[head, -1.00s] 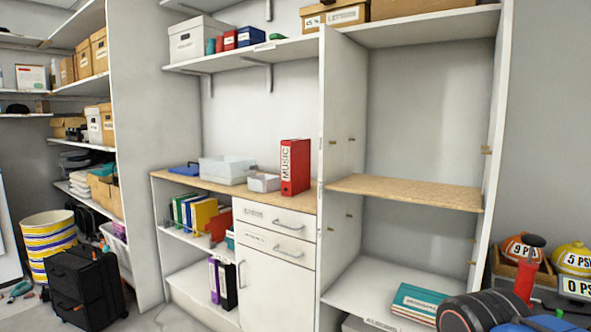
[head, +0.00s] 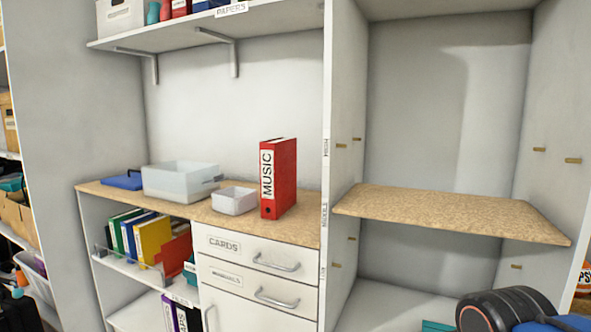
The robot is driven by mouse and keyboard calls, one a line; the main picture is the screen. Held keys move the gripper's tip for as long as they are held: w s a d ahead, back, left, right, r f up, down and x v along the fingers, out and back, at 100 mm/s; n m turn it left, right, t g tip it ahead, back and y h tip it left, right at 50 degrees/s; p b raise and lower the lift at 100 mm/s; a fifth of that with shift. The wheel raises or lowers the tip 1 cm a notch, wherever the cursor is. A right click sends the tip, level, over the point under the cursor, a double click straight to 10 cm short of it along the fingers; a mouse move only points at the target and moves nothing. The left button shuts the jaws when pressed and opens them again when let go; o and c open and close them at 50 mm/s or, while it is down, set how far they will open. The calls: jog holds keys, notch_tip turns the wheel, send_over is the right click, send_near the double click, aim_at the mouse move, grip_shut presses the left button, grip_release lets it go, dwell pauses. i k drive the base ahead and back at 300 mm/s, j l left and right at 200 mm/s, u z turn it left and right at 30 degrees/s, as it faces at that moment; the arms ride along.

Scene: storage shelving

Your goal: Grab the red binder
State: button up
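The red binder (head: 284,178) stands upright on the wooden counter top (head: 305,226), near its right end. Its spine carries a white label reading MUSIC and faces toward me. My gripper is not recognisable in the head view. A dark rounded part with blue shows at the bottom right corner and seems to belong to my arm. Nothing touches the binder from the front.
A small white bin (head: 234,201) stands just left of the binder, with a larger translucent box (head: 180,182) and a blue item (head: 122,181) beyond. A tall white panel (head: 340,130) rises to the right. A bracketed shelf (head: 200,37) hangs above.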

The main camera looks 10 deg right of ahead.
aim_at(278, 157)
jog(key=i+j+z, duration=0.3)
jog(key=j, duration=0.25)
jog(key=i+j+z, duration=0.1)
jog(key=j+z, duration=0.2)
jog(key=j, duration=0.25)
jog(key=j+z, duration=0.3)
jog(key=j, duration=0.3)
jog(key=i+j+z, duration=0.1)
jog(key=j+z, duration=0.2)
jog(key=j, duration=0.35)
